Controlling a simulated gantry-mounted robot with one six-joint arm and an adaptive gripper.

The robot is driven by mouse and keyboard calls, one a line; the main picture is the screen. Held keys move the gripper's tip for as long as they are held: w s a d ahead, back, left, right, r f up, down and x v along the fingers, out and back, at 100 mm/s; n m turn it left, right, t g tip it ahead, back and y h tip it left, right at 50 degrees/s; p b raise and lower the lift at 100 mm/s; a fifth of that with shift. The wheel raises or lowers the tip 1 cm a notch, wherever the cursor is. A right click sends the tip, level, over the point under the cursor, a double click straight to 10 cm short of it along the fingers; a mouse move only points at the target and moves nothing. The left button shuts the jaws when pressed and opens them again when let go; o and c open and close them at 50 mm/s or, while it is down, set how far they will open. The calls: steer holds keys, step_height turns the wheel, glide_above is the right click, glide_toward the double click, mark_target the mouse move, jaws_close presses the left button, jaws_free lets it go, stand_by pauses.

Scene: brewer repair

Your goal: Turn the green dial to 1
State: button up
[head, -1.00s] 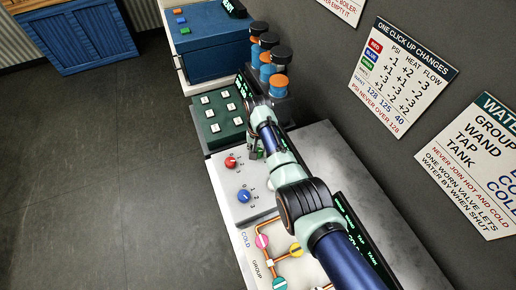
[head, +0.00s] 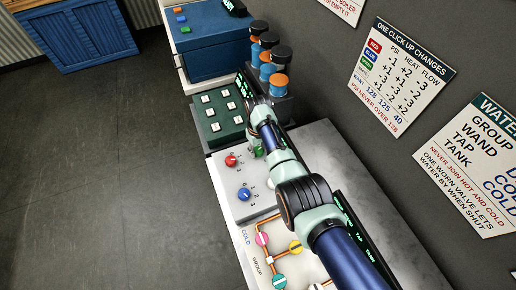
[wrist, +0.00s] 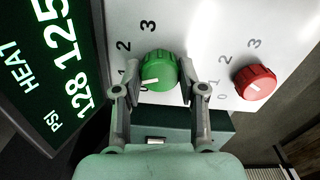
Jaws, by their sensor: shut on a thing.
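The green dial (wrist: 160,68) sits on the white panel in the wrist view, between the two fingers of my gripper (wrist: 158,88). My gripper is shut on it, one finger at each side. Its white pointer line faces left and slightly down, near the 1 and 0 marks. The 2 and 3 marks are clear above; the 1 and 0 are partly hidden by the finger and dial.
The red dial (wrist: 254,81) is right of my gripper, its line toward its 0. The blue dial (head: 244,194) is nearer in the head view. A lit screen (wrist: 50,70) shows PSI 128 and heat 125. A wall chart (head: 402,75) lists click changes.

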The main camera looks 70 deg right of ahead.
mark_target(258, 150)
stand_by(0.5)
steer(key=o, duration=1.1)
steer(key=shift+o, duration=0.2)
step_height(258, 150, up, 12)
